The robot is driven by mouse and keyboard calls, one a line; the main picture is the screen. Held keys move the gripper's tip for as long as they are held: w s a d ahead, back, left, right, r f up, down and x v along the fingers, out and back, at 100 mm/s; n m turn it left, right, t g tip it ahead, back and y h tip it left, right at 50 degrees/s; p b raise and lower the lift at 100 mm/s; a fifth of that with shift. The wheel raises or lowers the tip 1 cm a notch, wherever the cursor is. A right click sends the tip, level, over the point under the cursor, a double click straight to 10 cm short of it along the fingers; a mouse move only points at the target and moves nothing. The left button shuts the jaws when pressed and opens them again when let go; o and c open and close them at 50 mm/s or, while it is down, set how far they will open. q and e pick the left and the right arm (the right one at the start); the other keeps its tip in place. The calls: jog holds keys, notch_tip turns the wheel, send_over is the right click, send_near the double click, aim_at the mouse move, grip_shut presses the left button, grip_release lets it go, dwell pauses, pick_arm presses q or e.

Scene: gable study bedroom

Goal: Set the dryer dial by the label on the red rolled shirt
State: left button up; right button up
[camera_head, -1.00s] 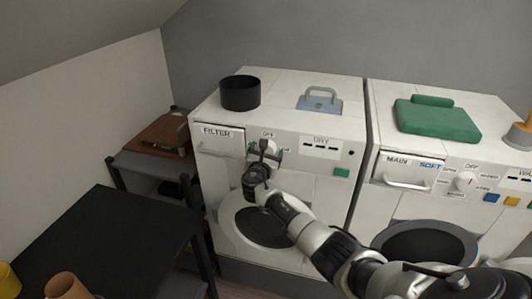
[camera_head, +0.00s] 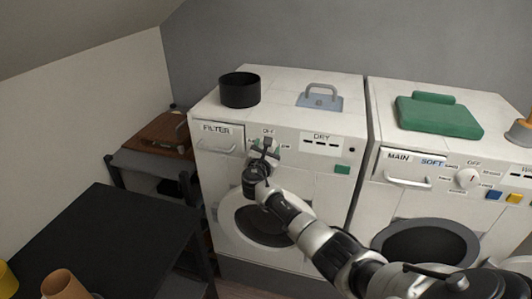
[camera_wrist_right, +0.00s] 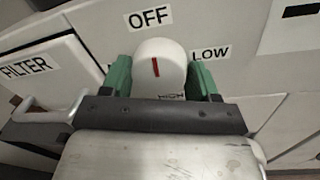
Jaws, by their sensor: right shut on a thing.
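The dryer (camera_head: 310,180) is the left white machine, marked FILTER and DRY. Its white round dial (camera_wrist_right: 157,64) has a red pointer line aimed up, roughly at OFF. In the right wrist view LOW is at the dial's right, HIGH shows partly below, and a label at the left is mostly covered. My right gripper (camera_wrist_right: 160,80) is shut on the dial, one green fingertip on each side. In the head view this gripper (camera_head: 266,150) covers most of the dial. My left gripper and the red rolled shirt are in neither view.
A black pot (camera_head: 240,91) and a blue-grey handled object (camera_head: 320,97) stand on the dryer. A black table (camera_head: 95,240) fills the lower left. The filter drawer handle (camera_wrist_right: 45,114) is close to my right gripper.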

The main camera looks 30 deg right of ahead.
pick_arm(q)
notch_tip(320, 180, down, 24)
jog(key=b, duration=2.4)
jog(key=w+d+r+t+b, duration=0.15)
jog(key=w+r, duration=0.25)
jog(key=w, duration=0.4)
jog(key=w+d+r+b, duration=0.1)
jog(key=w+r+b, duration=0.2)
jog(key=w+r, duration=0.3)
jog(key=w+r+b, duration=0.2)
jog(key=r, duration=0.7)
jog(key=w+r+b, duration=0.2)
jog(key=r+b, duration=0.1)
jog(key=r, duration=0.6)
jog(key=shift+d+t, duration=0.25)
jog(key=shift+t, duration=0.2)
pick_arm(e)
jog(key=shift+w+a+f+n+g+h, duration=0.1)
jog(key=shift+n+g+h, duration=0.25)
jog(key=shift+n, duration=5.55)
jog(key=shift+w+a+f+n+g+h, duration=0.15)
jog(key=shift+n+g+h, duration=0.2)
jog(key=shift+n, duration=5.55)
jog(key=shift+d+f+n+g+h, duration=0.15)
jog(key=shift+n+g, duration=0.25)
jog(key=shift+n, duration=5.5)
jog(key=shift+a, duration=0.1)
